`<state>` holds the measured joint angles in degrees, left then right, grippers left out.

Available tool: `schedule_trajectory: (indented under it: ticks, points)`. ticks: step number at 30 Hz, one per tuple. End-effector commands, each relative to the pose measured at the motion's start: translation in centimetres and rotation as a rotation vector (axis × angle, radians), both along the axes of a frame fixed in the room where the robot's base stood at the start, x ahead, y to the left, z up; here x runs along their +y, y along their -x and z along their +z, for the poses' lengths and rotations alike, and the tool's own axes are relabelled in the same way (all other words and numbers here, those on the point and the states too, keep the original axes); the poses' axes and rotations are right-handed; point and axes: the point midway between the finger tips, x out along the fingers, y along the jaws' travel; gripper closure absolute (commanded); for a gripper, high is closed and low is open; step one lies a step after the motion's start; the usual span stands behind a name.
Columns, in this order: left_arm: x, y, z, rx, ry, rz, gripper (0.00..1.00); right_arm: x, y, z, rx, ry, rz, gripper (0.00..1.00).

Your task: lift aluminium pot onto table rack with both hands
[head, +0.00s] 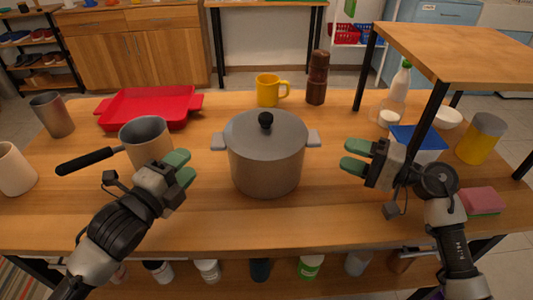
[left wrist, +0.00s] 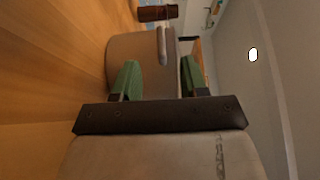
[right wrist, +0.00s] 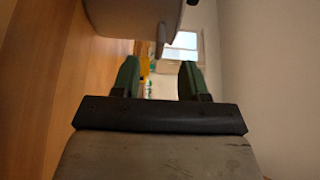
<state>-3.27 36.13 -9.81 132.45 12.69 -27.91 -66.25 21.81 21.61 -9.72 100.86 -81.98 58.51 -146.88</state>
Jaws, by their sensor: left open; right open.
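The grey aluminium pot (head: 267,160) stands upright on the wooden table, with a lid, a black knob and a handle on each side. The table rack (head: 465,48) is a raised wooden shelf on black legs at the right. My left gripper (head: 186,167) is open and empty, left of the pot and apart from it; in the left wrist view the pot (left wrist: 130,50) and its handle lie beyond the fingers. My right gripper (head: 346,155) is open and empty, right of the pot's right handle; the pot (right wrist: 130,18) shows at the top of the right wrist view.
A saucepan (head: 146,138) with a black handle stands beside my left gripper. A red tray (head: 150,108), yellow mug (head: 268,90) and brown grinder (head: 317,78) are behind. A blue-lidded container (head: 420,140), bottle (head: 398,88) and sponge (head: 481,202) are at right. The front middle table is clear.

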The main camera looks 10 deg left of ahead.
Motion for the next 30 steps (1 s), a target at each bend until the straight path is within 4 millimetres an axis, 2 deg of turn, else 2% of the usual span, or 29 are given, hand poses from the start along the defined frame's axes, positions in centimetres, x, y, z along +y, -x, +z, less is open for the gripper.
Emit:
schedule_trajectory:
  ticks: [15, 21, 30]
  points:
    - [-3.1, -7.8, 0.1, -0.001, 0.001, 0.0, 0.56, 5.4, -2.1, 0.0, 0.001, -0.003, 0.0, 0.56]
    - [-3.6, -9.1, 0.0, 0.0, -0.001, -0.001, 0.56, 6.3, -2.5, 0.0, 0.002, -0.001, 0.0, 0.56]
    - [-3.7, -9.2, 0.0, 0.0, -0.001, -0.001, 0.56, 6.4, -2.5, 0.0, 0.001, 0.0, 0.0, 0.56]
